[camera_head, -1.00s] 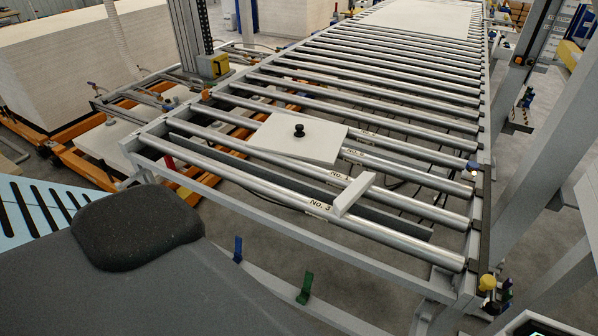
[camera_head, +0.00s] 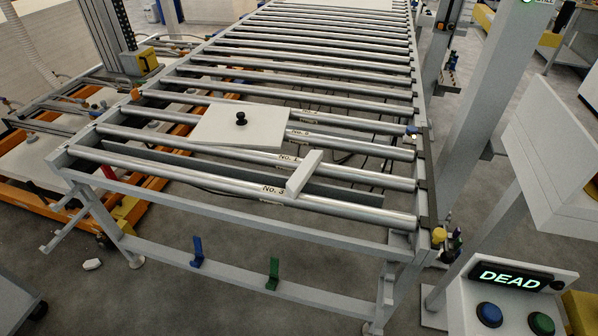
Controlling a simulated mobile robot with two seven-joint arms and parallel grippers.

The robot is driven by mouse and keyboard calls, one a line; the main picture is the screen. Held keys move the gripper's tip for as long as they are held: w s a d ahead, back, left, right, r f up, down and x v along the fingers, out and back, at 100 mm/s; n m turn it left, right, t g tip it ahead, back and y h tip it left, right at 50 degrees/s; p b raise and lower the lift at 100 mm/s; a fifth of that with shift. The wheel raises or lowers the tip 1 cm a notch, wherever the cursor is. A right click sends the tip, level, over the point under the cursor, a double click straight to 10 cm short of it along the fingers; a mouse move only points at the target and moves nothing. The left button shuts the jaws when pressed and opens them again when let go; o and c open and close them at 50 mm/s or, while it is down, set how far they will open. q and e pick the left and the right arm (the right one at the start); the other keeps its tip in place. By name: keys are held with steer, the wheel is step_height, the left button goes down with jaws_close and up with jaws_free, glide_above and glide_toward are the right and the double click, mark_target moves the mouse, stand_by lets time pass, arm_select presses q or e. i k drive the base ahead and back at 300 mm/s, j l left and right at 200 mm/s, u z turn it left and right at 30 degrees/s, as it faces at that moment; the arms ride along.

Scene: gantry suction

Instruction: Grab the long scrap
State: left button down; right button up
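A white narrow bar (camera_head: 304,173), the likeliest long scrap, lies across the front rollers of the conveyor (camera_head: 250,218). It sits near the roller labelled "No. 3", slanting up and to the right. A flat white plate (camera_head: 265,128) with a black knob on top lies on the rollers behind and to the left of the bar; a gap shows between them. Neither of my grippers is in view.
A control box (camera_head: 468,300) with a "DEAD" display and blue and green buttons stands at lower right. Blue (camera_head: 196,252) and green (camera_head: 272,274) pedals sit on the conveyor's lower rail. A small white piece (camera_head: 92,264) lies on the floor at left. Grey posts rise at right.

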mark_target(294, 185)
steer(key=z, duration=0.65)
steer(key=j+z, duration=0.75)
steer(key=z, duration=0.2)
steer(key=k+j+z, duration=0.1)
steer(key=j+z, duration=0.15)
steer(key=j, duration=0.15)
steer(key=k+j+z, duration=0.2)
steer(key=j, duration=0.2)
steer(key=k+j, duration=0.15)
steer(key=j, duration=0.25)
steer(key=k+j+z, duration=0.1)
steer(key=j, duration=0.3)
steer(key=k+j, duration=0.25)
steer(key=j, duration=0.15)
steer(key=k+j, duration=0.15)
steer(key=j, duration=0.2)
steer(key=z, duration=0.05)
